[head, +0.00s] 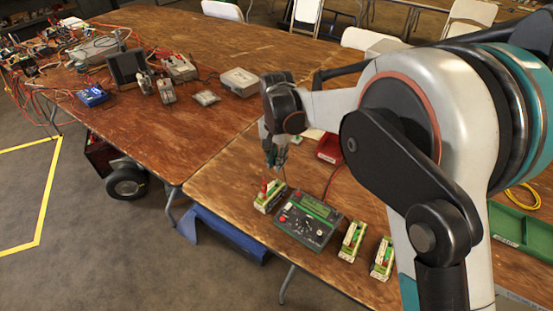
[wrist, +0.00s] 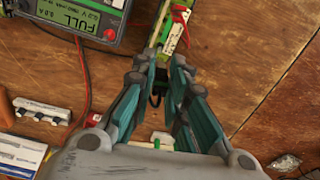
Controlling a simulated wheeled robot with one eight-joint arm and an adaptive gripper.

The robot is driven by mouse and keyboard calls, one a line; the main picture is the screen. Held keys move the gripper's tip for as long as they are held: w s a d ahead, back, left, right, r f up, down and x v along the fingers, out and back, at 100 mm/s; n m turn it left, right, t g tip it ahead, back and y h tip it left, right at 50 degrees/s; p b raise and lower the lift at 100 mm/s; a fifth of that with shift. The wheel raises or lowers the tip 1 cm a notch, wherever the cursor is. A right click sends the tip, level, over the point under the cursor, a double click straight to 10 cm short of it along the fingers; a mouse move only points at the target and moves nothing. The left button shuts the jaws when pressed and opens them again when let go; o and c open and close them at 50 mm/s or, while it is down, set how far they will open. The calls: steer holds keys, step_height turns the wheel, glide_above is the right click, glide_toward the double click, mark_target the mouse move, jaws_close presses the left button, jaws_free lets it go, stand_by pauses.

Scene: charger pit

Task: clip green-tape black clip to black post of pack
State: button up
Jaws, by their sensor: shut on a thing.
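My gripper (head: 275,158) hangs above the table's left part, over the nearest pack (head: 270,197). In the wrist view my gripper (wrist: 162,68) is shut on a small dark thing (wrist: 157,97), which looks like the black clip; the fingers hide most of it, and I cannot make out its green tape. The pack (wrist: 172,34) is green and pale and lies just beyond the fingertips. A red clip (wrist: 182,13) sits at its far end. The black post is not clearly visible. I cannot tell whether the held clip touches the pack.
The charger (head: 310,219) stands right of the pack; its wrist-view screen (wrist: 77,14) reads FULL. Two similar packs (head: 352,241) (head: 383,259) stand farther right. A red bin (head: 328,148) and a green tray (head: 508,241) are also on the table. A red wire (wrist: 86,75) runs beside the gripper.

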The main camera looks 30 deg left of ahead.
steer(key=shift+f+b, duration=1.85)
steer(key=shift+f, duration=1.55)
steer(key=shift+f, duration=0.15)
steer(key=o, duration=0.9)
steer(key=shift+c, duration=0.2)
steer(key=shift+o, duration=0.4)
steer(key=shift+o, duration=0.7)
steer(key=shift+r+p, duration=2.1)
steer(key=shift+r, duration=1.65)
